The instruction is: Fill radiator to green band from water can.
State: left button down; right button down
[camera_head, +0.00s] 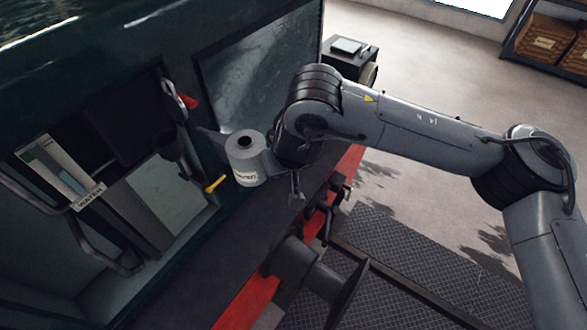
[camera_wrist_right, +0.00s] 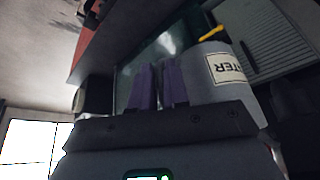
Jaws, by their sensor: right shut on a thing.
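The water can (camera_head: 243,165) is a grey cylinder with a dark opening on top and a pale label. It stands nearly upright in the air beside the open compartment, its spout (camera_head: 210,136) pointing left. My right gripper (camera_wrist_right: 158,88) is shut on the can at its right side; the can (camera_wrist_right: 213,72) also shows in the right wrist view. The exact grip point is hidden. A dark funnel-like filler (camera_head: 169,147) is left of the spout, apart from it. A slanted gauge (camera_head: 55,168) marked WATER, with a small green band (camera_head: 30,156), is in the compartment. My left gripper is out of view.
A red-tipped metal fitting (camera_head: 187,101) is above the filler. A dark ledge (camera_head: 215,255) with a red edge runs below. A shelf with crates (camera_head: 543,42) stands far right.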

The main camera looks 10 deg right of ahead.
aim_at(250, 156)
jog(key=w+a, duration=0.1)
jog(key=a, duration=0.1)
jog(key=w+a, duration=0.1)
jog(key=a, duration=0.2)
jog(key=w+a, duration=0.1)
jog(key=a, duration=0.1)
jog(key=shift+a, duration=0.15)
jog(key=shift+a+r, duration=0.25)
jog(key=shift+s+d+r+n+g+h, duration=0.15)
jog(key=shift+d+r+g+h, duration=0.2)
jog(key=shift+r+h, duration=0.35)
jog(key=shift+s+d+r+n+g+h, duration=0.15)
jog(key=shift+d+r+h, duration=0.3)
jog(key=shift+r, duration=0.35)
jog(key=shift+w, duration=0.1)
jog(key=shift+s+r, duration=0.1)
jog(key=shift+s, duration=0.15)
jog(key=shift+s+a, duration=0.1)
jog(key=shift+s, duration=0.2)
jog(key=shift+r, duration=0.15)
dwell(0.5)
jog(key=shift+r+h, duration=0.55)
jog(key=shift+r, duration=0.25)
